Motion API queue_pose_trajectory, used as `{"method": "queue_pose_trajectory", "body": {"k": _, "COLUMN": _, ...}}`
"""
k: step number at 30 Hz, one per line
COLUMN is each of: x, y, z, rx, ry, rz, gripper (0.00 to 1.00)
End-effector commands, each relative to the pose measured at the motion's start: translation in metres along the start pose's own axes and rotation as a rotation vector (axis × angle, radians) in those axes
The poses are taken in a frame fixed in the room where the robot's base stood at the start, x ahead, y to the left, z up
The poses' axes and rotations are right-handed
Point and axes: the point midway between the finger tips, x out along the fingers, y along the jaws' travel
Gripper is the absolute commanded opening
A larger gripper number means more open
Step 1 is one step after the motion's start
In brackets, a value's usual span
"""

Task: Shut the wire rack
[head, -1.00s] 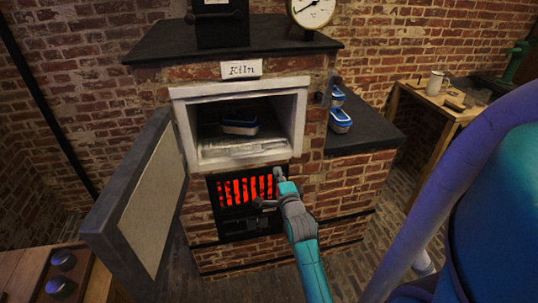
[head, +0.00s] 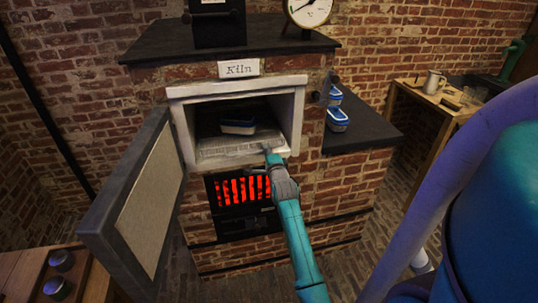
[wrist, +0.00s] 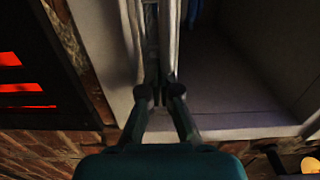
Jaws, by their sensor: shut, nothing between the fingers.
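My gripper (head: 268,153) is shut and empty at the front edge of the rack, on the right half. In the wrist view, thin pale bars of the rack (wrist: 164,45) run up from right by my fingertips (wrist: 160,92). I cannot tell whether they touch.
The kiln door (head: 135,200) stands wide open at the left. Red glowing bars (head: 242,190) lie below the opening. More blue and white dishes (head: 336,118) sit on the dark side ledge (head: 365,125) at the right. A wooden table (head: 440,108) stands further right.

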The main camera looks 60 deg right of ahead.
Motion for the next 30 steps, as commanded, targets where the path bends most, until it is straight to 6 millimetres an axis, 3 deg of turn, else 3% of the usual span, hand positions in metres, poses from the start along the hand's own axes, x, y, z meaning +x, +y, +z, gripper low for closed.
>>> {"method": "queue_pose_trajectory", "body": {"k": 13, "x": 0.004, "y": 0.0, "z": 0.0, "rx": 0.0, "ry": 0.0, "rz": 0.0, "gripper": 0.0}}
{"method": "queue_pose_trajectory", "body": {"k": 21, "x": 0.028, "y": -0.001, "z": 0.0, "rx": 0.0, "ry": 0.0, "rz": -0.002, "gripper": 0.0}}
{"method": "queue_pose_trajectory", "body": {"k": 30, "x": 0.028, "y": 0.0, "z": 0.0, "rx": 0.0, "ry": 0.0, "rz": 0.0, "gripper": 0.0}}
